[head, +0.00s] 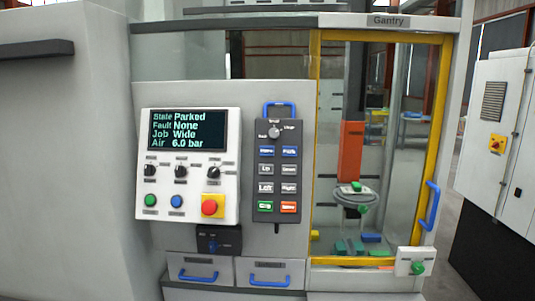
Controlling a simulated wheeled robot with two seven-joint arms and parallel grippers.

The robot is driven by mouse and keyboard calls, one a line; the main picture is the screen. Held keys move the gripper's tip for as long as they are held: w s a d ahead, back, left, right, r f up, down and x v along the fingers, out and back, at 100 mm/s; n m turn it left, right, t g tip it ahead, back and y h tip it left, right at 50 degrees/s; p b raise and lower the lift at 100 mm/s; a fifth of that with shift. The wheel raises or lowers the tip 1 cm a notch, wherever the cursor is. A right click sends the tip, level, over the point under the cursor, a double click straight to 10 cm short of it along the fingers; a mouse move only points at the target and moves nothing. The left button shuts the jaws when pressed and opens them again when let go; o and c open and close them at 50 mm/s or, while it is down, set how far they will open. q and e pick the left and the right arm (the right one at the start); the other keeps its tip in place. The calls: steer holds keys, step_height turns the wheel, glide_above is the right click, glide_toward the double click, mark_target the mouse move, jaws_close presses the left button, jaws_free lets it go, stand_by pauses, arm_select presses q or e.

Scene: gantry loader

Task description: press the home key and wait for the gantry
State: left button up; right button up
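A dark pendant (277,190) with a blue handle hangs on the machine front. Its top key row has two blue keys; the left one (266,151) seems to read Home and the right one (289,152) Park, in small print. Below are Up, Down, Left, Right, a green and an orange key. A dial (275,132) sits above them. The screen (186,130) reads State Parked, Fault None, Job Wide, Air 6.0 bar. Behind the yellow-framed door under the Gantry sign, the orange gantry part (351,151) hangs above a round stand (355,198). Neither of my grippers shows.
The control panel (158,212) has knobs, green and blue buttons and a red stop button (210,207). Two drawers (198,262) with blue handles are below. The door (316,120) has a blue handle (432,205). Several coloured blocks lie inside. A white cabinet (496,130) stands right.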

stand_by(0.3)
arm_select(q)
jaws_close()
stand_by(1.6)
